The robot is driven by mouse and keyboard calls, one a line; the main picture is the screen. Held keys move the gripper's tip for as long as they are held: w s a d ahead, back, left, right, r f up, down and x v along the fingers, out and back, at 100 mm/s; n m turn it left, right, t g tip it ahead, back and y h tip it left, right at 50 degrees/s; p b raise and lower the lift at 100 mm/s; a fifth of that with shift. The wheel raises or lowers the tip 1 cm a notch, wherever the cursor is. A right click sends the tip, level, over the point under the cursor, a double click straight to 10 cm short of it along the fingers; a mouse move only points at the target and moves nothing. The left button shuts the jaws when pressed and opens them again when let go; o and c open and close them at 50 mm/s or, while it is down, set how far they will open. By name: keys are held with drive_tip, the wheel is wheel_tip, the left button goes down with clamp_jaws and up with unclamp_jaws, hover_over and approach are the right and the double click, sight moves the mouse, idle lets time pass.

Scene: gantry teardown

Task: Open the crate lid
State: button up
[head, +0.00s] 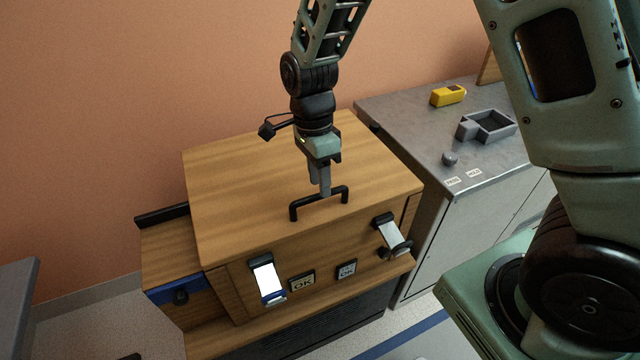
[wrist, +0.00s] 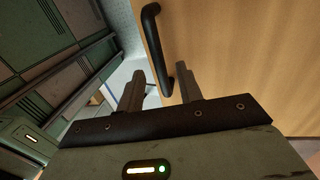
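The wooden crate (head: 225,283) stands in the middle of the head view. Its flat wooden lid (head: 240,180) lies down on it and looks closed. A black bar handle (head: 303,204) stands on the lid near the front edge; it also shows in the wrist view (wrist: 152,35). Two pale metal latches sit on the crate's front, a left one (head: 266,277) and a right one (head: 393,237). My gripper (head: 320,192) points down at the handle. In the wrist view its fingers (wrist: 160,72) are apart, with the handle between them in the picture. Contact cannot be told.
A grey workbench (head: 400,115) stands right of the crate, with a yellow device (head: 447,96), a grey tray (head: 470,129) and a small round knob (head: 449,158). An orange wall rises close behind the crate. Another grey surface (head: 17,300) is at the left edge.

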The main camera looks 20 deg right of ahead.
drive_tip(key=shift+s+f, duration=0.2)
drive_tip(key=shift+f, duration=0.7)
